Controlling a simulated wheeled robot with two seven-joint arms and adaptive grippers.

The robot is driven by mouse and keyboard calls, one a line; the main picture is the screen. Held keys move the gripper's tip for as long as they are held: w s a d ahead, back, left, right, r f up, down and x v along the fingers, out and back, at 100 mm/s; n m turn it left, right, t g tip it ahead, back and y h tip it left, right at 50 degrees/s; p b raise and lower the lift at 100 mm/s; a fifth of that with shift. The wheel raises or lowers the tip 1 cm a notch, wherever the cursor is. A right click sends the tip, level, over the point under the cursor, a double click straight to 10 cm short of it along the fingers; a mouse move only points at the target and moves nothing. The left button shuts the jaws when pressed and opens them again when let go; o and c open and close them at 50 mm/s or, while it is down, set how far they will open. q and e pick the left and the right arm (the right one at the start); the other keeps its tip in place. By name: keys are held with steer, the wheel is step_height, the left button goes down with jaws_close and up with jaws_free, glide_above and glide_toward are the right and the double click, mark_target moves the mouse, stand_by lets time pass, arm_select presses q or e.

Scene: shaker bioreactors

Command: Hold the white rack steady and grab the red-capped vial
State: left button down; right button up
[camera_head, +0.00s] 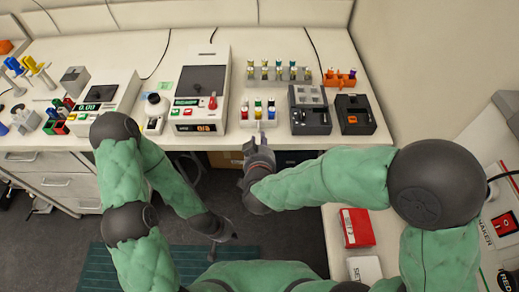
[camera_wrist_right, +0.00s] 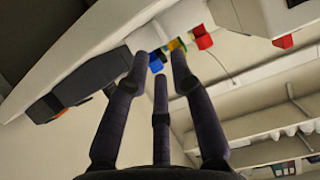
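The small white rack (camera_head: 258,123) stands near the front edge of the bench in the head view. It holds several vials with coloured caps. The red-capped vial (camera_head: 245,108) is at its left; the red cap also shows in the right wrist view (camera_wrist_right: 202,38), beside yellow and blue ones. My right gripper (camera_head: 257,138) is just in front of the rack, at the bench edge.
A white device (camera_head: 203,80) with a red item on it stands left of the rack. Dark devices (camera_head: 310,115) stand to its right. A longer grey rack of vials (camera_head: 278,76) is behind, and an orange rack (camera_head: 340,78) is at the back right.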

mark_target(259, 137)
steer(key=b+x, duration=0.2)
steer(key=x, duration=0.5)
jaws_close()
